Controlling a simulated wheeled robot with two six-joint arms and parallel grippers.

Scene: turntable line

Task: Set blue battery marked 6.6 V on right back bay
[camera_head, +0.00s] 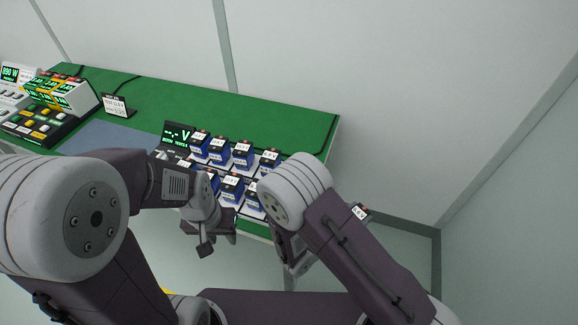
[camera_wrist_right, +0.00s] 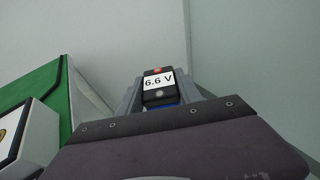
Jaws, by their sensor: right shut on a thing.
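The blue battery marked 6.6 V (camera_wrist_right: 159,90) is between the grey fingers of my right gripper (camera_wrist_right: 160,98) in the right wrist view, its label facing the camera. In the head view this battery (camera_head: 361,212) shows beyond my right arm, off the right end of the green table (camera_head: 290,118). My right gripper is shut on it; in the head view its fingers are mostly hidden by the arm. My left gripper (camera_head: 208,238) is by the table's front edge; its fingertips are unclear. I cannot tell which place is the right back bay.
Several labelled blue batteries (camera_head: 243,155) stand in rows at the table's right end, partly hidden by my arms. A tester display (camera_head: 177,135) shows dashes and V. A small sign (camera_head: 116,105) and devices with green displays (camera_head: 55,92) stand left. The table's back right is clear.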

